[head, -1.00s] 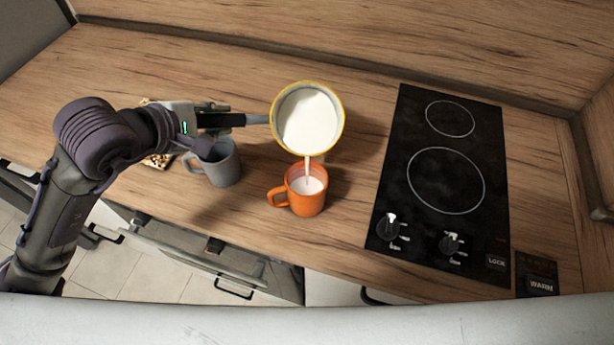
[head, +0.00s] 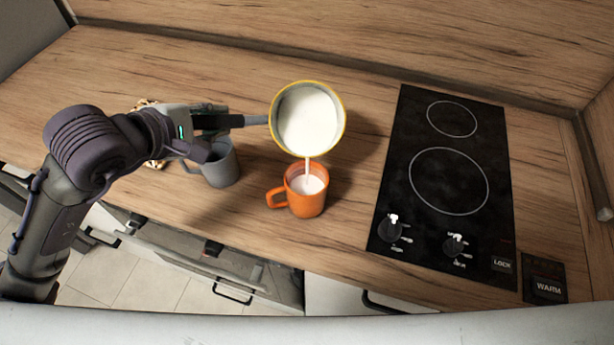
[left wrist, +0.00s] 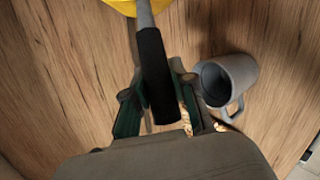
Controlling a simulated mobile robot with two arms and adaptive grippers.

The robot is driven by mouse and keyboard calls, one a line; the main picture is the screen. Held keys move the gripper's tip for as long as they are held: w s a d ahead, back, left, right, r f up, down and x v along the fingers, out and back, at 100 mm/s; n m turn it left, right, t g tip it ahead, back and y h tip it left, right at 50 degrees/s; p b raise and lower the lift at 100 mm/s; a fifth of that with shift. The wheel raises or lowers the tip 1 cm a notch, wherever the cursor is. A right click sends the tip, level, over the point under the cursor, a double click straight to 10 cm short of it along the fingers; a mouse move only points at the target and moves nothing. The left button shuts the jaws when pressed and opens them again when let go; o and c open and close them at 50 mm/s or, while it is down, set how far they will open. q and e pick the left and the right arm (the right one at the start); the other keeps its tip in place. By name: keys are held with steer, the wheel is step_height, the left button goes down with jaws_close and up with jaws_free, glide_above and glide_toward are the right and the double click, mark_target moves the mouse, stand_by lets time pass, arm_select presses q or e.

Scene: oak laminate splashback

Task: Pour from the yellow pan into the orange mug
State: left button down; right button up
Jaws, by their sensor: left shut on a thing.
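The yellow pan (head: 308,118), full of white liquid, is held tilted in the air just behind the orange mug (head: 305,198). A thin white stream runs from the pan's near rim into the mug, which stands upright on the counter with white liquid inside. My left gripper (head: 222,122) is shut on the pan's dark handle; in the left wrist view the handle (left wrist: 155,70) lies between the fingers and a bit of the yellow pan (left wrist: 122,5) shows at the top. My right gripper is not in view.
A grey mug (head: 222,168) stands below my left gripper, left of the orange mug; it also shows in the left wrist view (left wrist: 232,78). A patterned item (head: 153,162) is partly hidden behind my arm. A black cooktop (head: 445,180) lies to the right. The back counter is clear.

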arm_select(q)
steer(key=shift+w+a+f+n+g+y+p, duration=0.15)
steer(key=shift+w+f+g+p, duration=0.2)
steer(key=shift+w+g+p, duration=0.45)
steer(key=shift+w+d+f+n+g+y+p, duration=0.15)
steer(key=shift+w+f+g+p, duration=0.35)
steer(key=shift+w+p, duration=0.5)
steer(key=shift+w+a+f+n+g+p, duration=0.1)
steer(key=shift+w+f+n+g+p, duration=0.15)
steer(key=shift+w+g+p, duration=0.65)
steer(key=w+f+n+g+p, duration=0.1)
steer(key=w+f+g, duration=0.1)
steer(key=w+g, duration=0.3)
steer(key=shift+w+f+p, duration=0.3)
steer(key=shift+w+f, duration=0.1)
steer(key=shift+w, duration=0.1)
steer(key=shift+r, duration=0.1)
